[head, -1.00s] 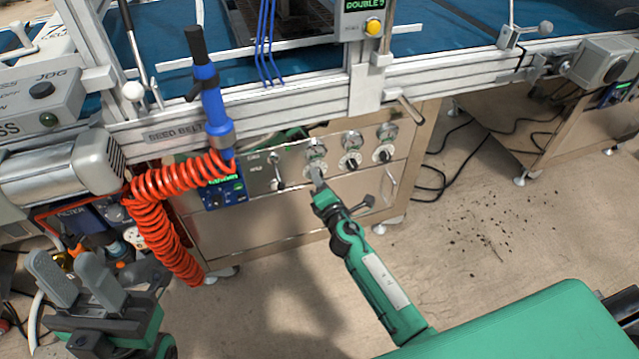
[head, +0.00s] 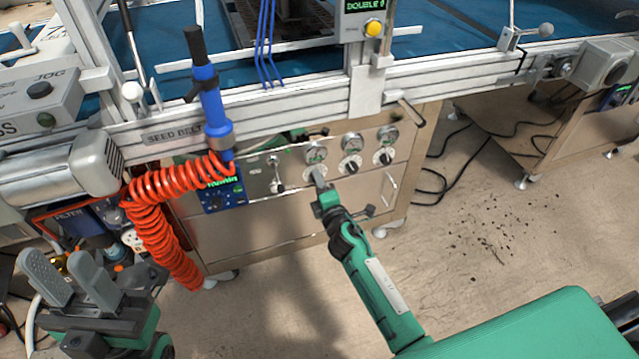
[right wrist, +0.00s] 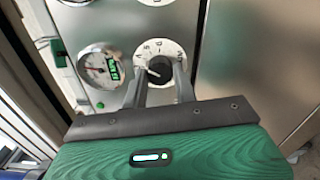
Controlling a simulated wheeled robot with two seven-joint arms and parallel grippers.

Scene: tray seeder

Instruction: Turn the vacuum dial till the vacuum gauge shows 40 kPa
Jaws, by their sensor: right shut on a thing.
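The vacuum dial is a black knob (right wrist: 159,70) on a round white scale plate, in the right wrist view. My right gripper (right wrist: 160,88) is shut on the knob, with one finger on each side. In the head view this gripper (head: 318,178) reaches the leftmost of three dials on the steel panel. The vacuum gauge (right wrist: 97,66), round with a thin needle and a green readout, is left of the dial in the wrist view. It sits above the dial in the head view (head: 316,152). Its figures are too small to read. My left gripper (head: 62,268) is open and empty at lower left.
Two more gauge and dial pairs (head: 351,152) stand to the right on the panel (head: 285,212). A toggle switch (head: 277,183) and a blue controller (head: 218,195) are to the left. A coiled orange hose (head: 160,225) hangs beside them.

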